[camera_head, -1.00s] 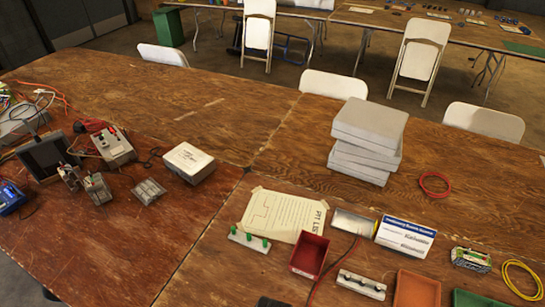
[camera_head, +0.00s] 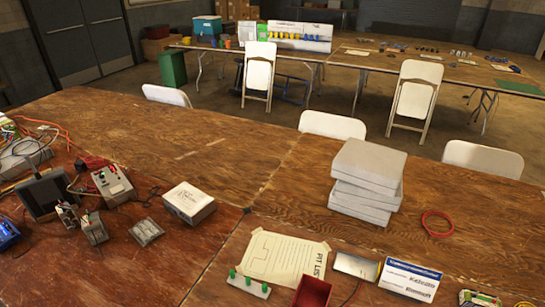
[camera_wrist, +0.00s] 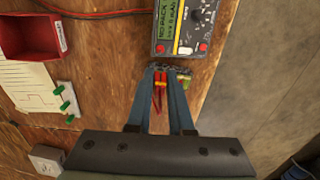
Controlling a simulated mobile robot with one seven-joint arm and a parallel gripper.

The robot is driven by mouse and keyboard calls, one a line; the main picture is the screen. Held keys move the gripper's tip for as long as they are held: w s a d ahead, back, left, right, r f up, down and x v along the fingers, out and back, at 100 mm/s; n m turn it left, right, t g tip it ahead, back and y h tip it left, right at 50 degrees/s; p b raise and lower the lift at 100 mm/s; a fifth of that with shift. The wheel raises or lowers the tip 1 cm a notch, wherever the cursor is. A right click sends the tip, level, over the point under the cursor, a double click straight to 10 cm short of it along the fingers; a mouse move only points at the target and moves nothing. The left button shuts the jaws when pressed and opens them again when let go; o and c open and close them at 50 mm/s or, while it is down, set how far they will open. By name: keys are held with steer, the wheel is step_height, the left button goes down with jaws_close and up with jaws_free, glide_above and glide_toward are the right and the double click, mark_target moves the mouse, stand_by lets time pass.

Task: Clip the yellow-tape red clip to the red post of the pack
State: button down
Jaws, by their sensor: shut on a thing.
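My gripper (camera_wrist: 161,72) shows in the wrist view, its two blue-grey fingers shut on the red clip (camera_wrist: 161,85). A yellow band crosses the clip, and red strands run back from it between the fingers. Just beyond the fingertips is a dark instrument (camera_wrist: 185,32) with a green display that seems to read "NO PACK", a dial and red round parts at its near corners. I cannot make out which thing is the pack or where its red post is. My gripper is not in the head view.
A small green-ended piece (camera_wrist: 184,82) lies right of the fingertips. The red bin (camera_head: 312,292), paper sheet (camera_head: 283,256) and green-pegged strip (camera_head: 249,285) are on the near table. A stack of grey boxes (camera_head: 367,180) stands behind.

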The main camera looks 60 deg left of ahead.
steer(key=shift+r+p, duration=0.2)
steer(key=shift+p, duration=0.2)
steer(key=shift+s+a+f+n+p, duration=0.65)
steer(key=shift+s+n+p, duration=0.75)
steer(key=shift+n, duration=1.6)
steer(key=shift+s+a+f+n+p, duration=0.85)
steer(key=shift+s+n, duration=0.9)
steer(key=shift+n, duration=1.25)
steer(key=shift+s+a+f+n+p, duration=0.45)
steer(key=shift+s+n+p, duration=1.05)
steer(key=shift+n, duration=1.5)
steer(key=shift+s+d+f, duration=0.1)
steer(key=shift+d+f, duration=0.05)
steer(key=shift+f, duration=0.05)
steer(key=shift+f+b, duration=2.6)
steer(key=shift+f, duration=0.75)
steer(key=shift+f+p, duration=0.25)
steer(key=shift+p, duration=0.05)
